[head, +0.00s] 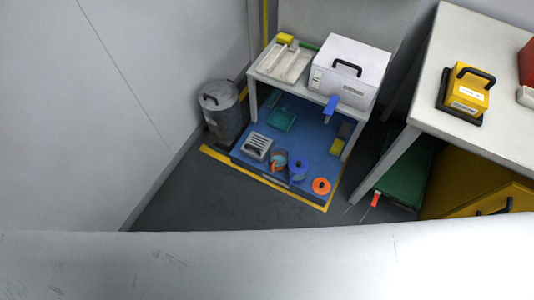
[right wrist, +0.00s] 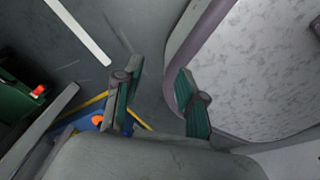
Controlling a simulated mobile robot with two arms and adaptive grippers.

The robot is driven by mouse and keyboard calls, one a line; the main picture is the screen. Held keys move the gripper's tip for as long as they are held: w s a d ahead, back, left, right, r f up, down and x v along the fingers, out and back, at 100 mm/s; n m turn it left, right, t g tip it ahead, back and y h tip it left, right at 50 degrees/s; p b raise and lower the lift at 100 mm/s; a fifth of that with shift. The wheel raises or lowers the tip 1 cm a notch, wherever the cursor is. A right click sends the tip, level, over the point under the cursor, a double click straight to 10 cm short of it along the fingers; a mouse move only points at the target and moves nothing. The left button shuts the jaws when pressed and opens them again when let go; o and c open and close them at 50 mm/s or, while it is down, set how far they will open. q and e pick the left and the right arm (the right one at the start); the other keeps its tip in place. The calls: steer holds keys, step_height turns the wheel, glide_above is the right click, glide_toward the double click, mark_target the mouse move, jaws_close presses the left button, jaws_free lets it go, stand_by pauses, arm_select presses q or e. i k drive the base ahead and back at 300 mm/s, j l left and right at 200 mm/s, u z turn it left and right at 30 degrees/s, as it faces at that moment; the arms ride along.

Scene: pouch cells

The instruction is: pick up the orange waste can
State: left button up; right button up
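A small round orange can (head: 321,186) stands at the front right corner of a blue mat (head: 300,196) in the head view, low beside a white bench. An orange spot (right wrist: 97,119) on blue shows in the right wrist view, left of my gripper and partly hidden; it looks like the same can. My right gripper (right wrist: 158,68) is open, its green-padded fingers apart with nothing between them. It is well away from the can. My left gripper is in neither view.
A blue container (head: 298,170) and a grey one with orange (head: 279,161) stand left of the can. A metal bin (head: 222,112) is further left. A white table (head: 440,100) is at right. A pale surface (head: 260,265) crosses the foreground. The dark floor before the mat is clear.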

mark_target(279, 152)
steer(key=i+j+z, duration=0.25)
steer(key=j+z, duration=0.25)
steer(key=j, duration=0.15)
steer(key=i+j+z, duration=0.1)
steer(key=j+z, duration=0.35)
steer(key=j, duration=0.25)
